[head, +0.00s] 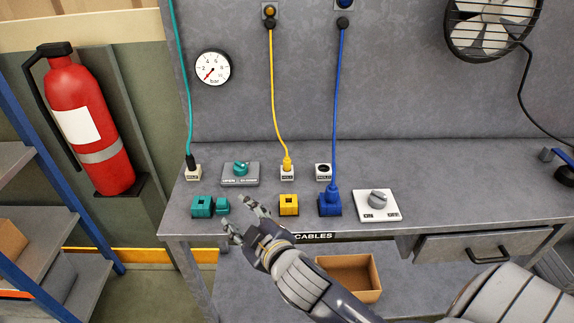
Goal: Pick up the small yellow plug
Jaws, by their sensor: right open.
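The small yellow plug (287,163) hangs on the end of a yellow cable and stands upright at a small white socket block (287,174) on the grey workbench. A yellow socket block (289,204) sits in front of it, nearer the bench's front edge. My right gripper (236,214) is open and empty, with its fingers spread. It is left of the yellow block and in front of and left of the plug, apart from both. Its fingertips are close to the small teal piece (222,205). My left gripper is not in view.
A teal block (202,206), a blue plug in a blue block (330,205), an empty-looking white socket (323,171) and two knob panels (240,179) (378,205) share the bench. Teal, yellow and blue cables hang behind. A bin (350,276) is below. The bench's right part is mostly clear.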

